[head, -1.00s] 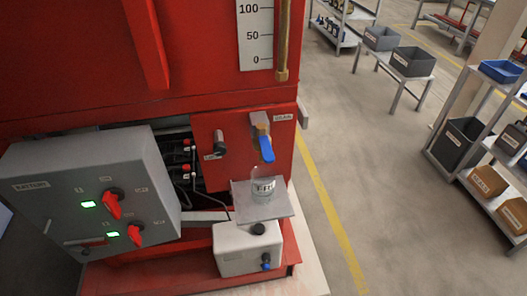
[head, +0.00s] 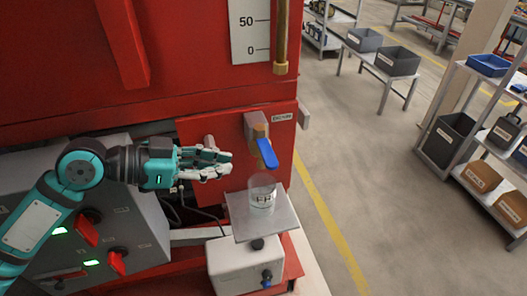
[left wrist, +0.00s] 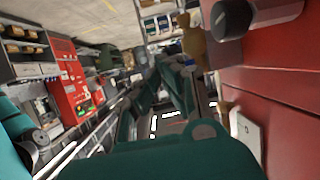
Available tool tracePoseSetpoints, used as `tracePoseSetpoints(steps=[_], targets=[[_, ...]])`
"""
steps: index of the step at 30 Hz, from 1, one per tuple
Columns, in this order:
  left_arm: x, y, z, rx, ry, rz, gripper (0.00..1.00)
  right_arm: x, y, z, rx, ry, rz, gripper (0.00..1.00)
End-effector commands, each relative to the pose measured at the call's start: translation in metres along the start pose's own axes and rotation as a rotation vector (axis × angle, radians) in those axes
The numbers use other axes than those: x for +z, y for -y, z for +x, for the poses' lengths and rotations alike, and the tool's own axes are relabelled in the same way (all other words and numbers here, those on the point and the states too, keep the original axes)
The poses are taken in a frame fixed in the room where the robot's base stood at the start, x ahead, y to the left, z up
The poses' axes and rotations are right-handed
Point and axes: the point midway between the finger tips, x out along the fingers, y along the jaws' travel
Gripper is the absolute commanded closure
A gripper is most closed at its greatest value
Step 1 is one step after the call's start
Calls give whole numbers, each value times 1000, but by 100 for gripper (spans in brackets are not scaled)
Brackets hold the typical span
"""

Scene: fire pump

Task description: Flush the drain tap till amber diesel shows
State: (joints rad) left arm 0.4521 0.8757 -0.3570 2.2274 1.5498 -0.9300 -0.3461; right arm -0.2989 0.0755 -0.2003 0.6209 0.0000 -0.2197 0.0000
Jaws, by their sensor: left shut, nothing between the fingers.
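The drain tap (head: 257,128) is a brass valve with a blue lever (head: 267,153) on the red panel, under a small label. The lever hangs down and slants slightly right. A clear jar (head: 262,192) stands upright below the tap on a grey shelf (head: 240,227); I see no amber in it. My left gripper (head: 226,164) is shut and empty, just left of the tap, apart from the lever. It also shows in the left wrist view (left wrist: 168,85), with red panel to its right. My right gripper is in neither view.
A white box (head: 232,268) with a black cap and small blue tap sits under the shelf. A grey control box (head: 130,215) with red switches and green lights is behind my left arm. Open floor lies to the right, before racks with bins (head: 446,140).

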Motion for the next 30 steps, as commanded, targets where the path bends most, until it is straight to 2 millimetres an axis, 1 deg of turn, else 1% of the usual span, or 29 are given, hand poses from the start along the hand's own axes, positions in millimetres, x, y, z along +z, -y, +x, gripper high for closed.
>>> tracePoseSetpoints(steps=[1,3,6,9,12,20,23,26,29,30], targets=[[-20,-1,-11,16,-22,26,100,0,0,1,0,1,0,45],[-42,-5,-24,42,-55,41,100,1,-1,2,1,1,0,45],[-64,-10,-37,67,-89,50,100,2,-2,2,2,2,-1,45],[-76,-14,-45,79,-111,53,100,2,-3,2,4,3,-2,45],[-80,-15,-48,86,-118,51,100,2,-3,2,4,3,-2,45],[-80,-15,-47,87,-120,50,100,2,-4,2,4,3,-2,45],[-82,-16,-44,88,-120,49,100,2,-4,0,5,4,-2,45],[-85,-16,-35,89,-122,49,100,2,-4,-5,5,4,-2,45],[-88,-19,-19,92,-122,50,100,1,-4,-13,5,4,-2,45],[-90,-19,-11,91,-123,49,100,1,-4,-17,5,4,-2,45]])
